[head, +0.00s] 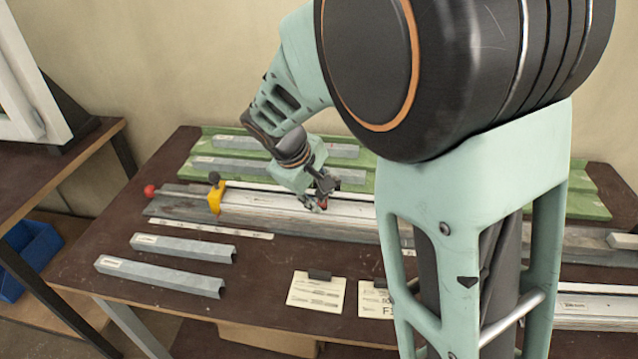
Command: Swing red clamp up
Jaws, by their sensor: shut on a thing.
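The red clamp (323,204) shows only as a small red patch on the long metal profile bed (262,207) at mid-bench. My gripper (318,200) is right at it, pointing down, shut on the red part. The fingers and wrist cover most of the clamp, so its exact angle cannot be told. A yellow clamp (215,199) with a dark knob stands upright on the same bed, well to the left of my gripper.
A red ball knob (150,190) is at the bed's left end. A green rack (205,150) with grey profiles lies behind. Two loose grey profiles (160,276) and paper cards (316,291) lie in front. My arm hides much of the right side.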

